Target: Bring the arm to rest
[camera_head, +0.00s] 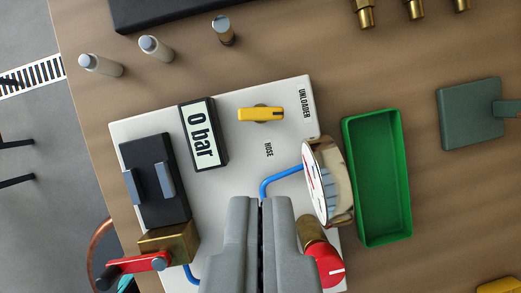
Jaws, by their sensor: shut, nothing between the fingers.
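My gripper (261,203) is at the bottom middle of the picture, its two grey fingers shut with only a thin dark line between them and nothing held. It is over the lower part of a white panel (228,112) on the brown table. The panel bears a display reading "0 bar" (202,134), a yellow lever (261,114) near the "UNLOADER" label, a round gauge (328,180), a red knob (326,265), and a black block (153,180) with two grey-blue pieces. My fingers hide part of the panel and of the blue hose (280,178).
A green tray (378,180), seemingly empty, lies right of the panel. A dark green block (470,113) is farther right. Several upright cylinders and brass fittings (365,15) stand along the back. A brass valve with a red handle (140,262) is at lower left. The table's left edge shows.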

